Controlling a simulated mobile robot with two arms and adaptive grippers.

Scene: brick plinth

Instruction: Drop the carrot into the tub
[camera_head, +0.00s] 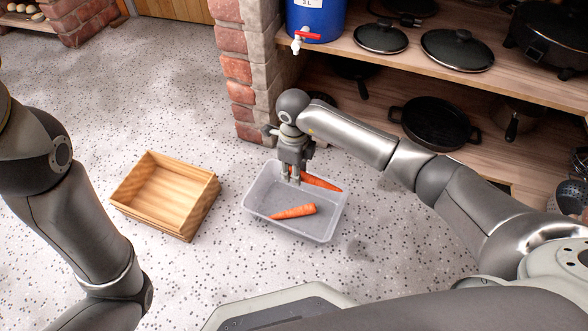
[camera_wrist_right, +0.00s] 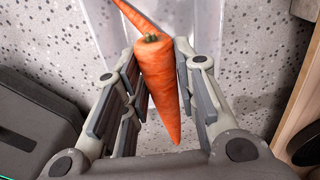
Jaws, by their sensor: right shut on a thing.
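The tub (camera_head: 260,195) is a pale, translucent rectangular box on the speckled floor. One orange carrot (camera_head: 293,211) lies inside it; part of this carrot shows at the top of the right wrist view (camera_wrist_right: 134,13). My right gripper (camera_head: 290,181) points down over the back part of the tub. It is shut on another carrot (camera_head: 318,181), which also shows between its fingers in the right wrist view (camera_wrist_right: 163,88). The head view does not show clearly how far this carrot is above the tub floor. My left gripper is out of view; only its arm shows.
An empty wooden crate (camera_head: 190,222) stands on the floor to the left of the tub. A brick pillar (camera_head: 250,75) rises behind the tub. Wooden shelves with pans (camera_head: 435,122), lids and a blue dispenser (camera_head: 316,18) stand behind and to the right.

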